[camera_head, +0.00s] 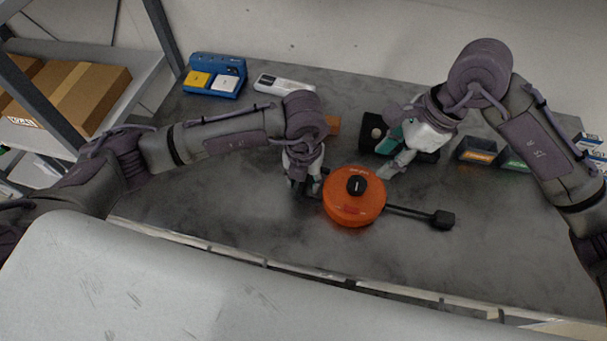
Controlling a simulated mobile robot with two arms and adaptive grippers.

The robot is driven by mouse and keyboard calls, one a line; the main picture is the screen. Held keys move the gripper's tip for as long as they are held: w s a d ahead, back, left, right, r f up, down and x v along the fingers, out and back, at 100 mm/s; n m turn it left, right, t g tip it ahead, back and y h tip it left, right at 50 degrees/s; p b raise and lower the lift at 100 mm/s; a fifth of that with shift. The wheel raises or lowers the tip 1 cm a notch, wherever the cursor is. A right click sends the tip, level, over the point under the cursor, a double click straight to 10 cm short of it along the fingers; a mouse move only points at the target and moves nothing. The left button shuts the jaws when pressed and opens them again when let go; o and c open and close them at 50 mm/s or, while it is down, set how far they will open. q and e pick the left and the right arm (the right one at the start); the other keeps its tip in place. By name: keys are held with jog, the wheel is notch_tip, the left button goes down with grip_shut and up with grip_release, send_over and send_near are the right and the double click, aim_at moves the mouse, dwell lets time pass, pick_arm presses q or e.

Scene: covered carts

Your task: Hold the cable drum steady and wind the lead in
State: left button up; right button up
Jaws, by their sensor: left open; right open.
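The orange cable drum (351,213) sits on the dark grey table top, with a black knob (357,186) on its upper face. The black lead (410,211) comes out of the drum's right side and ends in a black plug (443,220) on the table. My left gripper (305,189) is open, pointing down close to the drum's left side; I cannot tell whether it touches the drum. My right gripper (388,172) is open, above and to the right of the drum, apart from the knob.
A blue holder with yellow and white blocks (214,76) and a white device (284,84) stand at the back left. A black object (372,132) lies partly behind my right gripper. Small dark bins (478,151) stand at right. The table's front right is clear.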

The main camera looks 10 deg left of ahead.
pick_arm(q)
grip_shut()
